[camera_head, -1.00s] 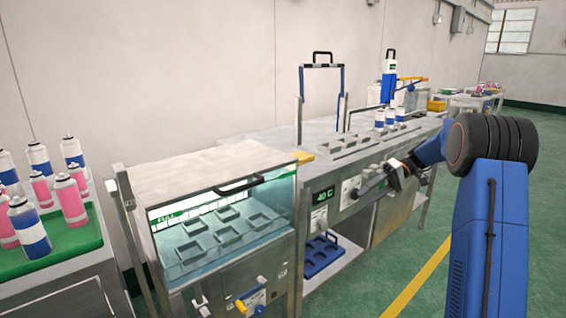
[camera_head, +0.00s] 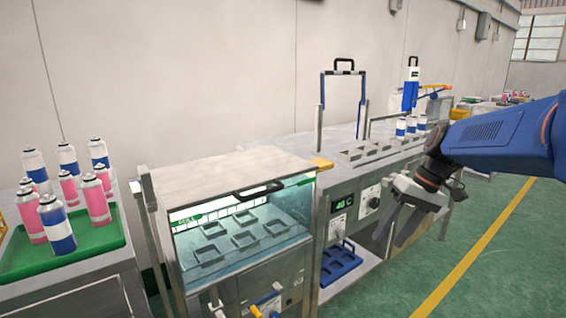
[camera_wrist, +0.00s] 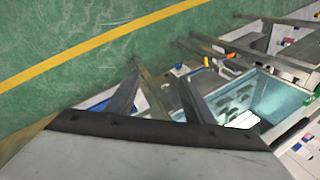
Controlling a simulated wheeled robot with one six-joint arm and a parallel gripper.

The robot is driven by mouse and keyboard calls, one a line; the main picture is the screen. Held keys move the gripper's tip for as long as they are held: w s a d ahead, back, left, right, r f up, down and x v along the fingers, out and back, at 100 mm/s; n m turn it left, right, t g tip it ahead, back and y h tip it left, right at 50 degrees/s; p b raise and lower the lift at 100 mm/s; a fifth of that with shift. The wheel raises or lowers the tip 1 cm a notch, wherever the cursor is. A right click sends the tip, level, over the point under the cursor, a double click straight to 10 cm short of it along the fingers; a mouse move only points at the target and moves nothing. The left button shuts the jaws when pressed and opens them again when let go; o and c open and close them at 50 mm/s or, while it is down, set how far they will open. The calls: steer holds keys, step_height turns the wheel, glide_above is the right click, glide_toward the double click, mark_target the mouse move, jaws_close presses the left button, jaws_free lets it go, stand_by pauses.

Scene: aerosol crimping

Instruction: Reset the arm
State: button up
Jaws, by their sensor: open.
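My gripper (camera_head: 395,226) is at the right in the head view, in front of the steel bench and away from its control knob (camera_head: 370,203). Its two grey fingers point down and left, spread apart with nothing between them. In the wrist view my gripper (camera_wrist: 163,88) shows both fingers apart, with the water bath and the floor beyond. My blue arm reaches in from the right edge.
The glass-sided water bath (camera_head: 185,262) stands left of the bench (camera_head: 352,135). Several cans stand on a green tray (camera_head: 85,252) at far left. A blue crate (camera_head: 340,262) lies on the lower shelf. Green floor (camera_head: 500,270) is free at right.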

steer(key=s+f+m+t+h, duration=0.1)
steer(key=s+f+t+h, duration=0.1)
steer(key=s, duration=0.8)
steer(key=s+d+f+t+h, duration=0.1)
steer(key=s+f, duration=0.3)
steer(key=s, duration=0.7)
steer(key=shift+s+d+f+m+t+h, duration=0.25)
steer(key=shift+f+m+t+h, duration=0.15)
steer(key=shift+t+h, duration=0.45)
